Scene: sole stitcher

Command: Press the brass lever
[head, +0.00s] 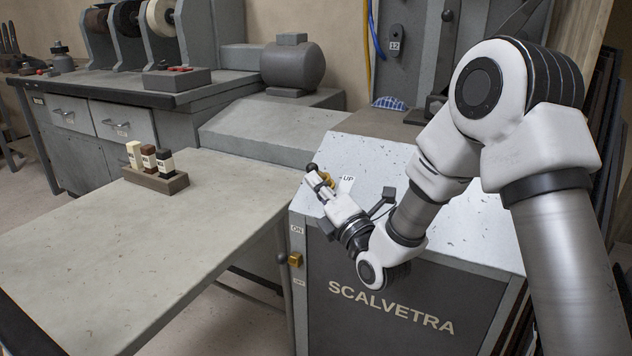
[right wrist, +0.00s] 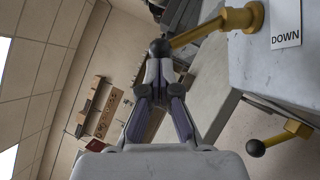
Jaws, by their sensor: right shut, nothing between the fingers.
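The brass lever (right wrist: 215,30) has a dark ball knob (right wrist: 160,47) and reaches out from a pivot on the grey machine. My right gripper (head: 318,181) is shut and empty. In the right wrist view its fingertips (right wrist: 160,68) are right by the knob; I cannot tell whether they touch it. My left gripper is not in view.
A smaller brass switch (head: 295,259) with a dark knob sits on the machine front between ON and OFF labels. A grey table (head: 130,240) bears a wooden block (head: 160,181) with small bottles. A workbench (head: 150,95) with wheels stands behind.

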